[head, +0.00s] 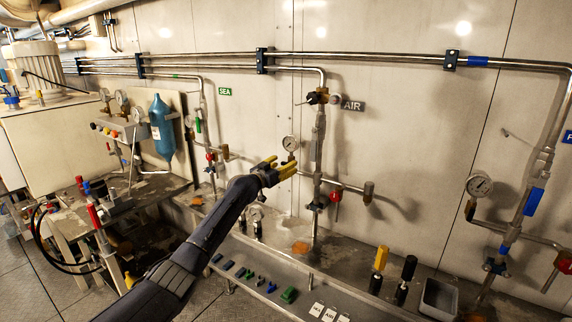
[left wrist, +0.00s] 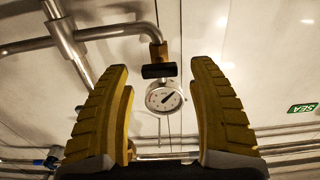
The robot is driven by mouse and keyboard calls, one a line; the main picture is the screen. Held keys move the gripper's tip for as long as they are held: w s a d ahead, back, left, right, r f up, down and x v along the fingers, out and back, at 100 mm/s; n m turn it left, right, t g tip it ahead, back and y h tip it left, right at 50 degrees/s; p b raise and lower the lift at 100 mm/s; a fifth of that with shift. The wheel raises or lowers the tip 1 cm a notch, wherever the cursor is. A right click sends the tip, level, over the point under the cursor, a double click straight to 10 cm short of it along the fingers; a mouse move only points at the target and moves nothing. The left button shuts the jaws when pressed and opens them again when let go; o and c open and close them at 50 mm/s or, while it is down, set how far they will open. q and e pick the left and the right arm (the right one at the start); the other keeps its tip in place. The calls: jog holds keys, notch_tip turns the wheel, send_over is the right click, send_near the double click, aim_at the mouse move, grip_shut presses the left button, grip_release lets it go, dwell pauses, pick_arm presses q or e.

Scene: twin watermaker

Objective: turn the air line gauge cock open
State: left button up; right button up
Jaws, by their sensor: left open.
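The air line (head: 318,150) runs down the wall beside the AIR sign (head: 353,105). Its round white gauge (head: 291,143) stands left of the pipe, and it also shows in the left wrist view (left wrist: 164,97). The gauge cock's black handle (left wrist: 159,70) lies crosswise by a brass fitting (left wrist: 157,50), in the gap between my fingers in the picture. My left gripper (head: 284,166) is open with yellow ribbed fingers, just below the gauge in the head view. No contact with the handle shows. In the head view the cock is largely hidden by my fingers.
A red-handled valve (head: 337,205) hangs right of the air pipe. The SEA line (head: 203,120) is to the left, another gauge line (head: 480,185) to the right. Below, a bench holds yellow (head: 380,258) and black-topped (head: 408,268) pieces and a grey tray (head: 439,299).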

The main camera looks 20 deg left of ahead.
pick_arm(q)
jog(key=shift+x, duration=0.95)
jog(key=c, duration=1.2)
